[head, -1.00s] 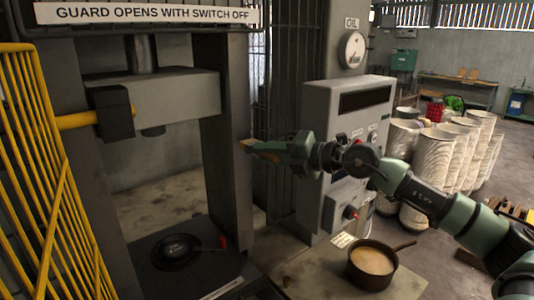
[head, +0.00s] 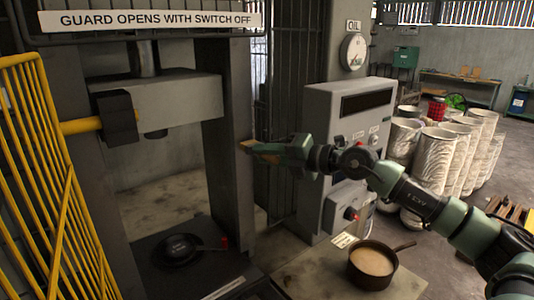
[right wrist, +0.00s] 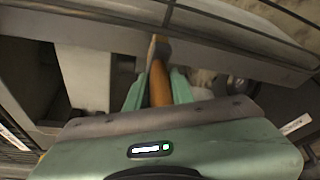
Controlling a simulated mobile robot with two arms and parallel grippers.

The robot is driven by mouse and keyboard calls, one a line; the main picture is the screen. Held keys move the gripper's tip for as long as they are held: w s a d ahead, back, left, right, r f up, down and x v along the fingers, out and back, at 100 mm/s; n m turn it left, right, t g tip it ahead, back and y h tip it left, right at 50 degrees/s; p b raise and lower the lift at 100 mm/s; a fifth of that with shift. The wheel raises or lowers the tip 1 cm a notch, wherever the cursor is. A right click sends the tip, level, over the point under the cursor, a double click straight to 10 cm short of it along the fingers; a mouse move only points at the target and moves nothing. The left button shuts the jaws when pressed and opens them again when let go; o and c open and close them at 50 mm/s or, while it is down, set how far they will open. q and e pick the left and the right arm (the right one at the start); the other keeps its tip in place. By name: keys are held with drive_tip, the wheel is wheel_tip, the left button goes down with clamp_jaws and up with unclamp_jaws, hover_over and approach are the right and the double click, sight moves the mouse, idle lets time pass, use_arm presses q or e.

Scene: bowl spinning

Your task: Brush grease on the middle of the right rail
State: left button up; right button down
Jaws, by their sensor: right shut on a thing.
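My right gripper (head: 276,151) is shut on a brush (head: 258,147) with an orange-brown handle. The handle also shows between the fingers in the right wrist view (right wrist: 160,84), with the dark brush head beyond them. In the head view the brush points left, and its tip overlaps the right edge of the press's grey right upright, the right rail (head: 228,120), around mid-height. I cannot tell whether the bristles touch it. No grease can be made out on the rail. A pot (head: 371,266) of tan stuff stands at the lower right. My left gripper is out of view.
A yellow guard (head: 40,170) stands at the left. The press crosshead (head: 165,98) hangs above a dark bed with a round black die (head: 178,250). A grey control cabinet (head: 335,130) stands close behind my right arm. Pale drums (head: 437,150) stand farther right.

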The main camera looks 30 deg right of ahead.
drive_tip(key=shift+w+r+p, duration=0.1)
drive_tip(key=shift+w+p, duration=0.3)
drive_tip(key=shift+p, duration=0.15)
drive_tip(key=shift+f+b, duration=7)
drive_tip(key=shift+f, duration=5.25)
wheel_tip(320, 180, up, 10)
drive_tip(key=p, duration=1.1)
drive_tip(key=shift+f, duration=0.2)
wheel_tip(320, 180, up, 6)
drive_tip(key=p, duration=0.6)
